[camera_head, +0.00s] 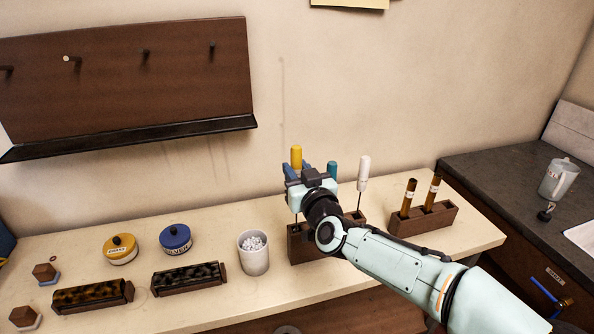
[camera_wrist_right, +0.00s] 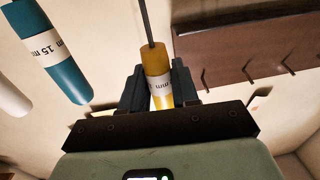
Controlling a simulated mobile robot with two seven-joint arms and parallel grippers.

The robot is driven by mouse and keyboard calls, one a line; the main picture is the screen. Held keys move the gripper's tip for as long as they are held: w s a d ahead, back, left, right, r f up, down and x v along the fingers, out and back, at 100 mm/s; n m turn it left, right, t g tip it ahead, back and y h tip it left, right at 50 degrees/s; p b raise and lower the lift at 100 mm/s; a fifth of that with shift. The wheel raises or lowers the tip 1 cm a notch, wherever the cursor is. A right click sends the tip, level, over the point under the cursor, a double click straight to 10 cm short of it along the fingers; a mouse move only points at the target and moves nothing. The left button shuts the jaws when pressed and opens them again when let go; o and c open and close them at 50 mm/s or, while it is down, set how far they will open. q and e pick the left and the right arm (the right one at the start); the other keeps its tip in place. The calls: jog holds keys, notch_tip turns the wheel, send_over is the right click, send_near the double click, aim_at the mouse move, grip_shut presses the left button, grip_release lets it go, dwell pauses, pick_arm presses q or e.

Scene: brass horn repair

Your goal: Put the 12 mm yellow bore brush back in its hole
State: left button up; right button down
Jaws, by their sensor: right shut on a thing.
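The yellow bore brush shows its handle top (camera_head: 295,155) above my right gripper (camera_head: 291,180) in the head view. In the wrist view its yellow handle (camera_wrist_right: 158,78) sits between the two dark fingers, shut on it, with the thin rod running out beyond. A wooden brush block (camera_head: 303,250) stands below, partly covered by my wrist and forearm. The brush is roughly upright over its left part. I cannot tell whether its lower end is inside a hole. The teal brush (camera_head: 332,168) and white brush (camera_head: 363,170) stand to the right. My left gripper is out of view.
A white cup with pellets (camera_head: 254,254) stands close left of the block. A second wooden block (camera_head: 424,219) with two amber tubes stands to the right. Yellow (camera_head: 120,250) and blue (camera_head: 175,240) tins are farther left. The wall rack (camera_head: 130,85) hangs behind.

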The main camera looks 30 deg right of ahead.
pick_arm(q)
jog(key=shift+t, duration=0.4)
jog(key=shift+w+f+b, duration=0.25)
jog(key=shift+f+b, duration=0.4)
jog(key=shift+b, duration=0.15)
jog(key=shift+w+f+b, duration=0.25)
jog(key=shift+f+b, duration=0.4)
jog(key=shift+b, duration=0.15)
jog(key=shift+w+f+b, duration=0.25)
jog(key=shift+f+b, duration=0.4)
jog(key=shift+b, duration=0.15)
pick_arm(e)
jog(key=shift+f, duration=2.65)
jog(key=c, duration=0.8)
grip_release()
jog(key=s, duration=0.4)
jog(key=s+a, duration=0.1)
jog(key=s, duration=0.4)
jog(key=s+a, duration=0.1)
jog(key=s, duration=0.3)
jog(key=shift+s+a, duration=0.1)
jog(key=shift+s, duration=0.05)
